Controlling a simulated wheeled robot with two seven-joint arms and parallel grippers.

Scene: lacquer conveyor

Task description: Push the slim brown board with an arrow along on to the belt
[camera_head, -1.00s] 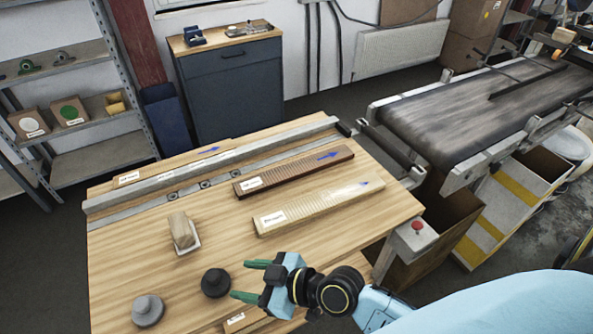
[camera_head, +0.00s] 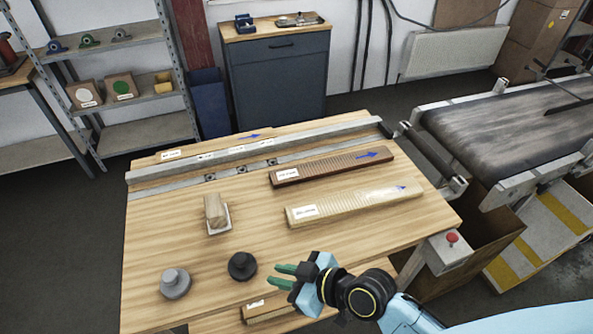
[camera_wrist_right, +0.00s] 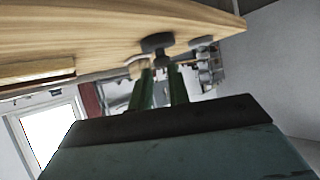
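A dark brown board (camera_head: 330,167) with a white label, ridges and a blue arrow lies flat on the wooden table. The arrow points right, towards the belt (camera_head: 510,125). A pale cream board (camera_head: 355,204) with a label and arrow lies in front of it. Another slim, lighter brown board with a blue arrow (camera_head: 225,143) lies behind the metal rail. My right gripper (camera_head: 276,276), with green fingers apart, is empty near the table's front edge, away from the boards. It also shows in the right wrist view (camera_wrist_right: 162,85). My left gripper is out of view.
A metal rail (camera_head: 250,150) crosses the back of the table. A wooden block on a white pad (camera_head: 215,211), a grey knob (camera_head: 175,283) and a black knob (camera_head: 242,265) stand at left. A red button box (camera_head: 450,250) is at the right corner. A gap separates table and belt.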

